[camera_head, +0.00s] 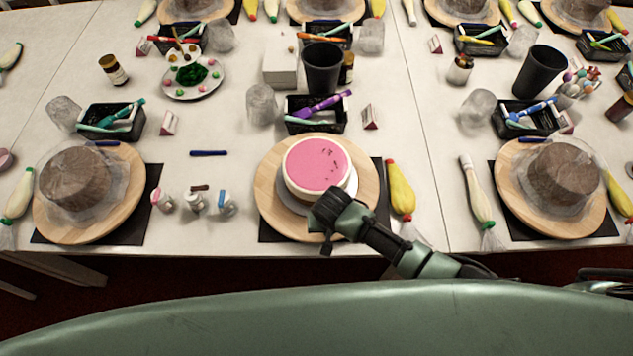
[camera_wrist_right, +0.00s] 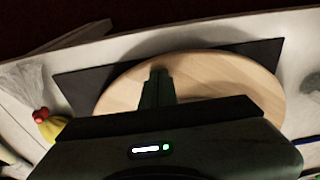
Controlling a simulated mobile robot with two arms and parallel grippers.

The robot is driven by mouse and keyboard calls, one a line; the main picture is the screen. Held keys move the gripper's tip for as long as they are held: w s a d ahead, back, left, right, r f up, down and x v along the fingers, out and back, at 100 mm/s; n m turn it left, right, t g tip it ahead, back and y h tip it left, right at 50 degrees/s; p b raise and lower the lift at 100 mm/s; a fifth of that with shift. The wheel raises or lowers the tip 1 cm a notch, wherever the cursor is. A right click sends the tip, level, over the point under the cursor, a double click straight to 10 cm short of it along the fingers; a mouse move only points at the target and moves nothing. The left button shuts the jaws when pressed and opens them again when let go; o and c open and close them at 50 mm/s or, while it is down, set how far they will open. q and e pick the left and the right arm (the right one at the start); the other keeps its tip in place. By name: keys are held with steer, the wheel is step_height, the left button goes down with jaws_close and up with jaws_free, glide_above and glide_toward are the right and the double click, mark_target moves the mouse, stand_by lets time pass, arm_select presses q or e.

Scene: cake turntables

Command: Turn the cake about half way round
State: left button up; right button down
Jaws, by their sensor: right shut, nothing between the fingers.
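A cake with a pink top and pale sides (camera_head: 316,165) sits on a round wooden turntable (camera_head: 268,190) at the middle of the table. Dark marks show on the right of its pink top. My right gripper (camera_head: 327,240) is over the near rim of the turntable, in front of the cake. In the right wrist view the gripper (camera_wrist_right: 159,72) is shut and empty above bare wood of the turntable (camera_wrist_right: 210,75). I cannot tell whether the fingertips touch the wood. The cake is not visible in the wrist view. My left gripper is not in view.
A yellow piping bag (camera_head: 401,187) lies right of the turntable. Several small bottles (camera_head: 195,202) stand to its left. A black tray of tools (camera_head: 316,120) is behind it. Wrapped brown cakes on turntables stand left (camera_head: 75,178) and right (camera_head: 563,172).

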steer(key=d, duration=0.2)
steer(key=w+d, duration=0.1)
steer(key=d, duration=0.3)
steer(key=shift+w, duration=0.4)
steer(key=shift+r, duration=1.4)
